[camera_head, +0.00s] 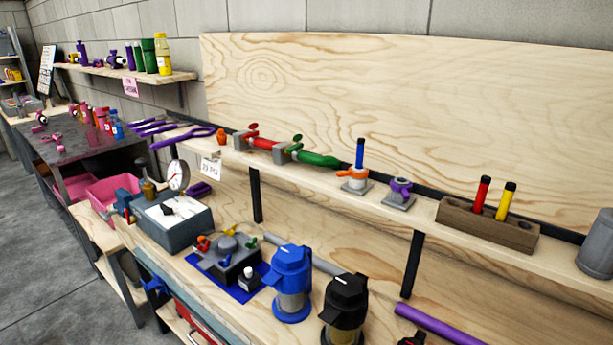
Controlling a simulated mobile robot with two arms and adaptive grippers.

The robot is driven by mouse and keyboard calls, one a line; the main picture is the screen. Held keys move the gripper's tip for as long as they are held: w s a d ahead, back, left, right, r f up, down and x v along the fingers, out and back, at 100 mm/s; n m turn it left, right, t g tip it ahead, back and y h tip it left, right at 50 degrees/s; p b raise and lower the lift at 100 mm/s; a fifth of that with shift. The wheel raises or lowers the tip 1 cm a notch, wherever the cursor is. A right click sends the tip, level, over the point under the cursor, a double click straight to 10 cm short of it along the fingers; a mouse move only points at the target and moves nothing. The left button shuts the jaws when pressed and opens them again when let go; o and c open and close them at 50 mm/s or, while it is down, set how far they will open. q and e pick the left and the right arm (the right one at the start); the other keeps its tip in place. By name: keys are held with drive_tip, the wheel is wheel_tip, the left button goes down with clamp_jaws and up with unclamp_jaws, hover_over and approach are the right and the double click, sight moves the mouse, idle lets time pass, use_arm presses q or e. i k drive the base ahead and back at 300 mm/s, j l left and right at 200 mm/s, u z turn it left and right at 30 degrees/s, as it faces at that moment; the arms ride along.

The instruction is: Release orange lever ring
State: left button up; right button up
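The orange lever ring (353,173) sits on a small grey-white base plate (356,186) on the narrow wooden shelf, right of centre. Its lever points to the left. A blue and dark stick (360,153) stands upright at the ring; whether the ring is clamped tight on it is too small to tell. To its right is a similar purple ring (401,185) on its own grey plate, with no stick in it. Neither of my grippers shows in the head view.
A wooden block (487,223) holding red and yellow sticks stands further right on the shelf. Red and green valve pieces (265,143) lie to the left. Below are a blue-topped canister (292,285), a black-topped canister (345,305) and a purple tube (435,324).

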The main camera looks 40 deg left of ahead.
sight(350, 171)
drive_tip(key=u, duration=1.1)
